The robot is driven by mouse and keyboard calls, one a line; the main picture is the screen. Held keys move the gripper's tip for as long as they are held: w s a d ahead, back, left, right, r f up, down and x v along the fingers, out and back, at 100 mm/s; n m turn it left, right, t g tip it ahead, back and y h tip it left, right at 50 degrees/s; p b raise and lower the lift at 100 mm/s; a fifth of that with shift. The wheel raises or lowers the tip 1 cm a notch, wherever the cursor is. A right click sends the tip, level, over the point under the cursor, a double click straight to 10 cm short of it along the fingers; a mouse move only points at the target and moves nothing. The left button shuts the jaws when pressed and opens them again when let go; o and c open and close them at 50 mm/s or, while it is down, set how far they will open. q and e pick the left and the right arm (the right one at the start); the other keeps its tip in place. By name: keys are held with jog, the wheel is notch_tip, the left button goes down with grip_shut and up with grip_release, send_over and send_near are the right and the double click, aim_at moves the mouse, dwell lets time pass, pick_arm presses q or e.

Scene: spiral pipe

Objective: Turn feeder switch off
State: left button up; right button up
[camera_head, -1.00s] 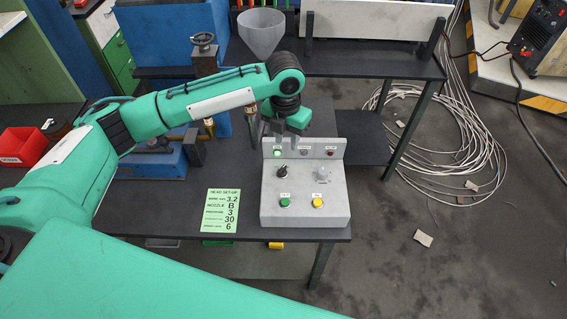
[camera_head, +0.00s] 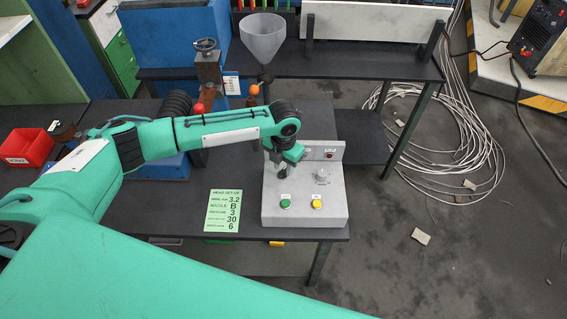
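The grey control box (camera_head: 336,205) stands on the dark table. It has a black knob (camera_head: 283,181) on its left, a light grey knob (camera_head: 322,176) on its right, a green button (camera_head: 286,204) and a yellow button (camera_head: 317,204) below. My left gripper (camera_head: 281,167) comes down from above onto the black knob and covers its upper part. Whether the fingers are apart or closed around the knob is too small to tell. A red lamp (camera_head: 331,154) shows on the back panel; the lamps left of it are hidden by my wrist. My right gripper is not in view.
A green set-up card (camera_head: 222,211) lies left of the box. A grey funnel (camera_head: 263,38) and a handwheel device (camera_head: 206,62) stand behind. A red bin (camera_head: 27,147) is at the far left. Coiled cables (camera_head: 470,150) lie on the floor at right.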

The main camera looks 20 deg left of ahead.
pick_arm(q)
jog(key=shift+f, duration=0.45)
jog(key=shift+c, duration=0.4)
grip_shut()
